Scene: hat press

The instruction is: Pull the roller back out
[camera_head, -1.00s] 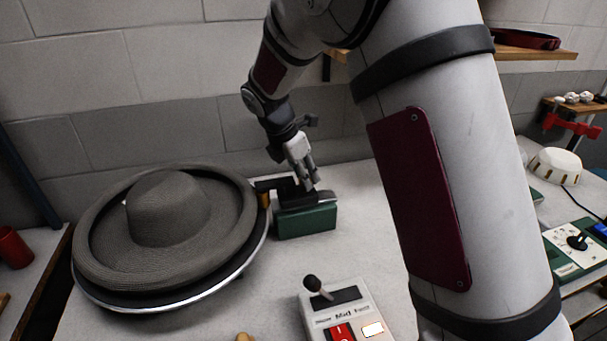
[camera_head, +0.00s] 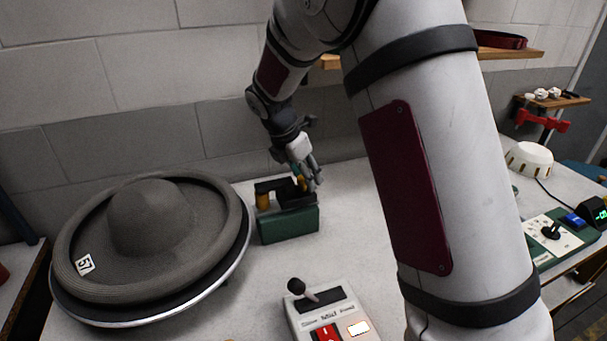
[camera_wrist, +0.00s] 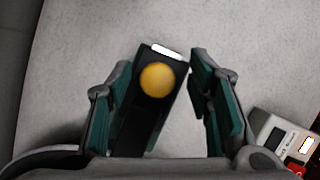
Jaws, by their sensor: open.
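The roller (camera_head: 264,200) is a short amber cylinder at the left end of a black slide on a green block (camera_head: 288,226). It stands just right of the grey hat's brim (camera_head: 235,215), with a narrow gap apparently between them. My gripper (camera_head: 306,180) is above the block's right part. In the wrist view my gripper (camera_wrist: 158,68) is open, its teal pads either side of a round yellow knob (camera_wrist: 157,79) on the black slide (camera_wrist: 148,112). The pads look clear of the knob.
The hat rests on a round dark plate with a bright rim (camera_head: 150,322) at left. A control box (camera_head: 330,318) with a lever and red switch stands in front. A wall is close behind. My arm covers the table's right part.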

